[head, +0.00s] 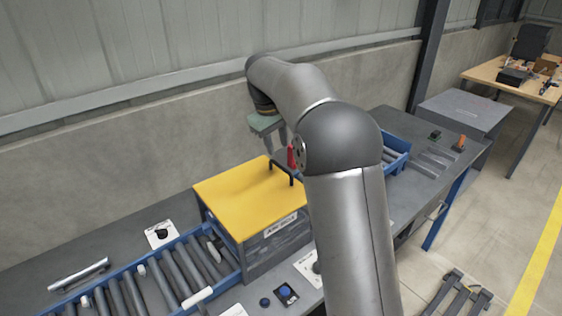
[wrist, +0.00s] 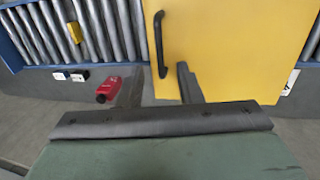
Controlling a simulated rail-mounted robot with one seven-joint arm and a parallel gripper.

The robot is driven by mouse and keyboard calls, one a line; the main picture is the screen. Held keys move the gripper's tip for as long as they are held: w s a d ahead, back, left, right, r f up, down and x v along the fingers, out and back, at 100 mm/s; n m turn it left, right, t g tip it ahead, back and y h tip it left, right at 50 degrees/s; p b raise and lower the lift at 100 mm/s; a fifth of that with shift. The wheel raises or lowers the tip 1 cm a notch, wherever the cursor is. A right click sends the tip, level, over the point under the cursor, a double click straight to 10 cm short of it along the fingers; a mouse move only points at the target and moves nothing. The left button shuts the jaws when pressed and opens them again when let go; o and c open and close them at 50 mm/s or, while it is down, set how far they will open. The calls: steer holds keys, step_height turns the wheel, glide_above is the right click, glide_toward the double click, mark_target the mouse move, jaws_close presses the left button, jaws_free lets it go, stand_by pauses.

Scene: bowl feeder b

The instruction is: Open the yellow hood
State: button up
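The yellow hood (head: 243,200) is a flat yellow lid, lying closed on a grey box on the conveyor bench. Its black bar handle (head: 281,171) stands up near the hood's far right edge. In the wrist view the yellow hood (wrist: 235,45) fills the upper right, and the handle (wrist: 158,45) runs along its left edge. My gripper (head: 277,147) is above the handle and points down; it is open and empty. In the wrist view the gap of my gripper (wrist: 160,78) lines up with the handle's near end. The fingers appear apart from the handle.
Roller conveyors (head: 170,270) with blue rails flank the box. A concrete wall (head: 130,150) stands behind. My arm hides part of the bench.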

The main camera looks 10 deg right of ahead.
mark_target(282, 167)
steer(key=f, duration=0.2)
steer(key=d+f, duration=0.1)
steer(key=f, duration=0.2)
steer(key=f+p, duration=0.1)
steer(key=f, duration=0.1)
steer(key=shift+w+d+f, duration=0.2)
steer(key=shift+w+d, duration=0.05)
steer(key=shift+w, duration=0.1)
jaws_close()
